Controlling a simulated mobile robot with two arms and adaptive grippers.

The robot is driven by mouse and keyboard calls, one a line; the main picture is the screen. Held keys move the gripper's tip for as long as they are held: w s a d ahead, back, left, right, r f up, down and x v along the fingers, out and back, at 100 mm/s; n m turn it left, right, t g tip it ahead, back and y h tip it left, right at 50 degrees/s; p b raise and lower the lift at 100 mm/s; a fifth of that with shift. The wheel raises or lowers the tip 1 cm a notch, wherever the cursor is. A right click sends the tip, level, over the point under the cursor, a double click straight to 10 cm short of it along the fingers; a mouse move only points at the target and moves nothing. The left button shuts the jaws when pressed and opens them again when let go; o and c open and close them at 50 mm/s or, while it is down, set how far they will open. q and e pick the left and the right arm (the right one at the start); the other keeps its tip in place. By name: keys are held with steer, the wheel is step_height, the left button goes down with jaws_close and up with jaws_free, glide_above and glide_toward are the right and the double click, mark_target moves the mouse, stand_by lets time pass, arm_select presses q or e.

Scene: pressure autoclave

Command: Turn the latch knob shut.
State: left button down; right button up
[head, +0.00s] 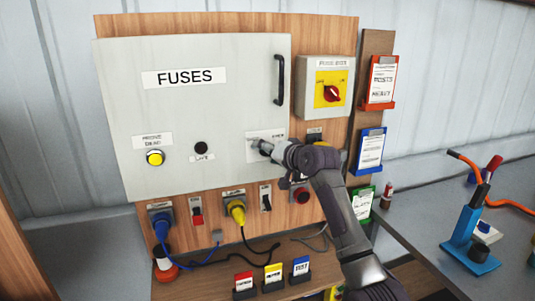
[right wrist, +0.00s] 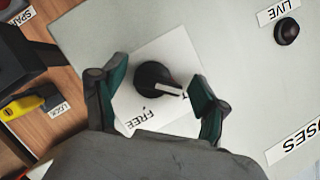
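The latch knob (right wrist: 155,78) is black with a white pointer and sits on a white plate (right wrist: 130,100) with the printed word FREE. The pointer is aimed toward the right finger, not at FREE; a second word there is mostly covered. My right gripper (right wrist: 155,92) is open, with one dark green-padded finger on each side of the knob and visible gaps to it. In the head view my right gripper (head: 266,147) is at the lower right of the grey FUSES door (head: 220,110), hiding the knob. My left gripper is not in view.
A box with a red rotary switch (head: 331,93) is at right. Plugs and cables hang below. A blue stand (head: 468,240) is on the right bench.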

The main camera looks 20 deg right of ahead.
steer(key=v, duration=1.2)
steer(key=shift+f, duration=0.2)
